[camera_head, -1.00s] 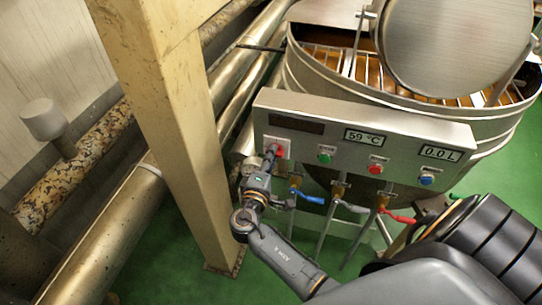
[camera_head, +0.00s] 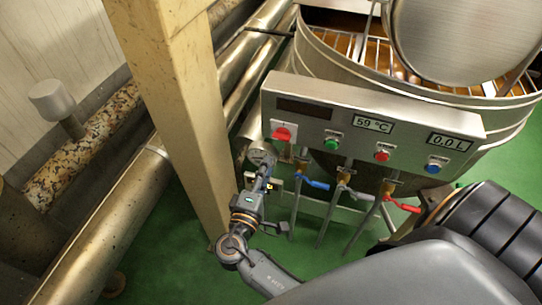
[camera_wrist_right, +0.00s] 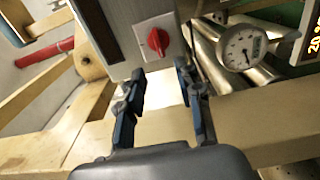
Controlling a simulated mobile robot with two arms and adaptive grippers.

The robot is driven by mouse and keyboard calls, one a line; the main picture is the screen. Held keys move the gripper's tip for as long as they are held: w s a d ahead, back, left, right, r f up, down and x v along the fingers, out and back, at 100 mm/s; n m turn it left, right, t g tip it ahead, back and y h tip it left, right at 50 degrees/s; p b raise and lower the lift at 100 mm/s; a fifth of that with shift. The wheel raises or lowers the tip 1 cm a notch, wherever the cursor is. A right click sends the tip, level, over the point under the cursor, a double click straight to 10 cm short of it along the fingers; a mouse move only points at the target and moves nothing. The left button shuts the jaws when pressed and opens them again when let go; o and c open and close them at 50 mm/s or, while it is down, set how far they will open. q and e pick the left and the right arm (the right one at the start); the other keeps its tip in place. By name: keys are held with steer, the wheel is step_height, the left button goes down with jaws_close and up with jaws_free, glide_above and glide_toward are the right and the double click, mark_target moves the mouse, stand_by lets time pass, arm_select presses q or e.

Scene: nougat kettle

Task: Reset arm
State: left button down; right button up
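My right gripper (camera_head: 265,178) hangs below the control panel (camera_head: 385,118) in the head view, apart from it. In the right wrist view its two fingers (camera_wrist_right: 160,84) are spread with nothing between them. The red rotary switch (camera_head: 284,133) sits at the left end of the panel, above the fingertips. It also shows in the right wrist view (camera_wrist_right: 158,42), just beyond the fingers. My left gripper is not in view.
The kettle (camera_head: 330,55) stands behind the panel, its lid (camera_head: 455,40) raised. Blue (camera_head: 318,184), grey and red (camera_head: 405,206) valve handles hang below the panel. A beige post (camera_head: 175,110) and pipes stand left. A dial gauge (camera_wrist_right: 241,46) shows in the wrist view.

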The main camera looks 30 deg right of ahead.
steer(key=shift+s+a, duration=0.4)
steer(key=shift+a, duration=0.1)
steer(key=s+a+f+n+g+y, duration=0.1)
steer(key=s+f+g+y, duration=0.25)
steer(key=f, duration=1.15)
steer(key=s+a+f+n+g+y, duration=0.15)
steer(key=s+f+y, duration=0.35)
steer(key=f, duration=1.1)
steer(key=s+d+f+m+g+y, duration=0.1)
steer(key=s+f+m+g, duration=0.1)
steer(key=s+f, duration=0.3)
steer(key=s+d+f+m+g+y, duration=0.1)
steer(key=s+f, duration=0.5)
steer(key=s, duration=0.7)
steer(key=s+d+f+m+g+y, duration=0.1)
steer(key=s+f+m+g+y, duration=0.1)
steer(key=s+f+m, duration=0.3)
steer(key=s+f+y, duration=0.1)
steer(key=s, duration=0.3)
steer(key=shift+s+d+f+g, duration=0.25)
steer(key=shift+s+d+g, duration=0.05)
steer(key=shift+s, duration=0.1)
